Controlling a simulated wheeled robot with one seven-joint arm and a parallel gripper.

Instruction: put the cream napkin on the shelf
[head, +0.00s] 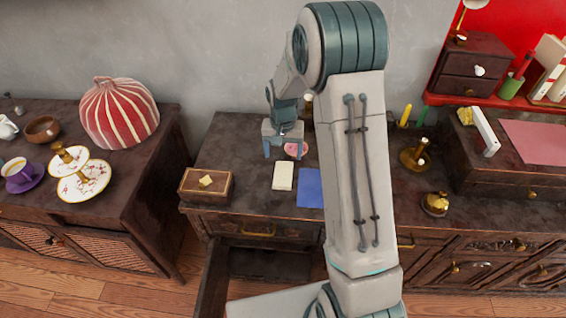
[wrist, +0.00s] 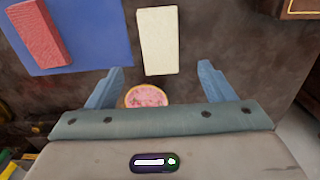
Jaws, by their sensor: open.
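The cream napkin (head: 283,176) lies flat on the dark wooden cabinet top, left of a blue cloth in the head view. In the wrist view the cream napkin (wrist: 158,40) shows as a pale folded rectangle just beyond the fingertips, between their lines. My gripper (head: 282,152) is over the cabinet top, behind the napkin. In the wrist view my gripper (wrist: 161,70) is open, with nothing held between its fingers. A red shelf (head: 480,100) stands against the wall at the upper right, with a small dark drawer chest and books on it.
A blue cloth (head: 309,188) lies beside the napkin; a red folded piece (wrist: 40,32) rests on it. A pink round dish (wrist: 146,96) sits near my fingers. A wooden box (head: 206,186) stands left. An open drawer juts below. Brass items (head: 415,155) stand right of my arm.

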